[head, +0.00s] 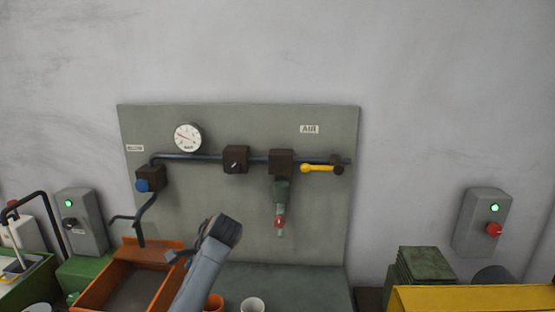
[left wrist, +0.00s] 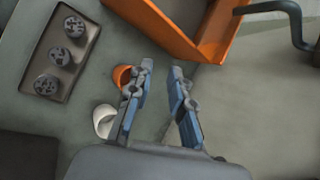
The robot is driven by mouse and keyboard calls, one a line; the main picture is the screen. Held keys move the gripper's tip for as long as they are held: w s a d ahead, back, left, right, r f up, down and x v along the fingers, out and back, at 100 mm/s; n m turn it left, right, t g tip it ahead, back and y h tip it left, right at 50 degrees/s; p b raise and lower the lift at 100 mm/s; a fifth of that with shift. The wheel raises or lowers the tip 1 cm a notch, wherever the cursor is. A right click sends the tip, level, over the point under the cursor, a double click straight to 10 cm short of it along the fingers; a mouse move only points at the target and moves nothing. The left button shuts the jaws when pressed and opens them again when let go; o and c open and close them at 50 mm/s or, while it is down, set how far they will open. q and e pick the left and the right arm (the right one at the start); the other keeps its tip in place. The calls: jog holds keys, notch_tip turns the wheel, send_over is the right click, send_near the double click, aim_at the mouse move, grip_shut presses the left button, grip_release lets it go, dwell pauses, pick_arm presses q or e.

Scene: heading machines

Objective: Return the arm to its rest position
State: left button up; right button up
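My left gripper (left wrist: 161,68) is open in the left wrist view, with its two blue and grey fingers apart and nothing between them. It points down toward the bench top, and an orange cup (left wrist: 122,75) and a white cup (left wrist: 103,120) are left of its fingers. A grey part of my arm rises from the bottom of the head view, in front of the orange tray's right side; I cannot make out fingers on it. My right gripper is not in view.
An orange tray (head: 181,245) stands on the bench. A grey air panel (head: 330,225) with a gauge (head: 187,138) and a yellow lever (head: 317,168) is behind. A yellow box (head: 480,298) is at lower right. A dark holder (left wrist: 52,86) has three round pieces.

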pick_arm(q)
jog(key=s+f+n+h, duration=0.4)
jog(key=s+f+n, duration=0.2)
jog(key=s+f, duration=1.1)
jog(key=s+d+r+n+h, duration=0.1)
jog(key=s+n, duration=0.2)
jog(key=s, duration=1)
jog(key=s+d+r+n+h, duration=0.15)
jog(key=s+n, duration=0.25)
jog(key=s, duration=0.9)
notch_tip(320, 180, down, 33)
jog(key=s+g+b, duration=0.1)
jog(key=g+b, duration=0.1)
jog(key=b, duration=0.3)
jog(key=s+a+f+b, duration=0.1)
jog(key=s+f+b, duration=0.1)
jog(key=s+f, duration=0.6)
jog(key=s+a+f+g+b, duration=0.1)
jog(key=s+a+f+b, duration=0.1)
jog(key=s+f, duration=0.6)
notch_tip(320, 180, down, 3)
jog(key=shift+s+a+f+m, duration=0.1)
jog(key=shift+s+a+m, duration=0.2)
jog(key=shift+s, duration=0.1)
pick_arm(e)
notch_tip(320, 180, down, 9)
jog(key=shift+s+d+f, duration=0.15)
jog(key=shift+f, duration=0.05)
